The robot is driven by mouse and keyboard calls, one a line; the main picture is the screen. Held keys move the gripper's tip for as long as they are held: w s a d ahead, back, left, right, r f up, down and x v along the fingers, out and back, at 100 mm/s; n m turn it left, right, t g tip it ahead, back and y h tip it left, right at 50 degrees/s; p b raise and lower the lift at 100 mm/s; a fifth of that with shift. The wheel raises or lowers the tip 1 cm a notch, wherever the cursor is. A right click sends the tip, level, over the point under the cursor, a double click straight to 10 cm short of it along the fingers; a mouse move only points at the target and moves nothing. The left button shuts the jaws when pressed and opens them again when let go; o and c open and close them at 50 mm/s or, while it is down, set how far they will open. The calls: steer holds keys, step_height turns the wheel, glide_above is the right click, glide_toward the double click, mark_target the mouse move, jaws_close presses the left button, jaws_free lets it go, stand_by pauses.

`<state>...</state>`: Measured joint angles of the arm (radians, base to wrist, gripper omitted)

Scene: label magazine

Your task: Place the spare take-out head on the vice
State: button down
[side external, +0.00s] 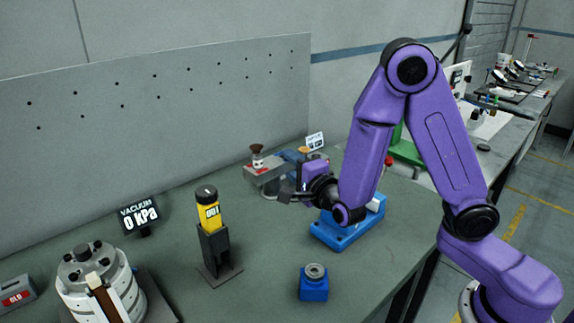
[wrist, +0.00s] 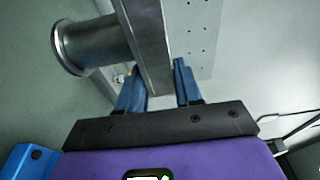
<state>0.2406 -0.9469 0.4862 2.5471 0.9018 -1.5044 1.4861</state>
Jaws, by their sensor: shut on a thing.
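My gripper (wrist: 158,82) is shut, with its blue fingers on either side of a grey metal bar (wrist: 146,40). A round flanged metal cylinder (wrist: 90,45) sits beside this bar; I take the two as the take-out head. In the side view my gripper (side external: 287,193) is low over the bench, and the held part is small and partly hidden. A grey block with a brown knob (side external: 264,174) stands just behind it. A blue fixture with a light top (side external: 338,232) stands below my wrist, partly covered. I cannot tell for certain which of these is the vice.
A yellow canister in a black stand (side external: 212,245), a small blue block with a round metal top (side external: 314,283) and a white drum-shaped device (side external: 92,280) stand on the green bench. A vacuum display (side external: 139,216) reads 0 kPa. The front middle of the bench (side external: 262,255) is clear.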

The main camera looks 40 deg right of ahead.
steer(key=shift+s+d+r, duration=0.1)
steer(key=shift+s+r, duration=0.1)
steer(key=shift+s, duration=0.15)
